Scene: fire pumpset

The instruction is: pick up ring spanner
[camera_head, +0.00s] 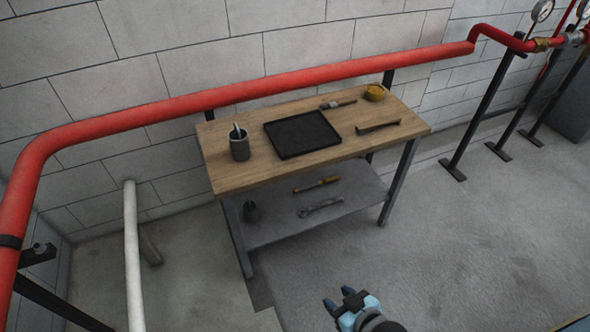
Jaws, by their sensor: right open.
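A grey spanner (320,208), which looks like the ring spanner, lies flat on the lower shelf (268,226) of the workbench, toward the shelf's front edge. Its exact end shapes are too small to tell. My right gripper (337,298) is at the bottom of the view, in front of the bench and well apart from the spanner. Its fingers are open and nothing shows between them. My left gripper is not in view.
A yellow-handled screwdriver (316,184) lies behind the spanner. A red pipe (300,78) runs behind.

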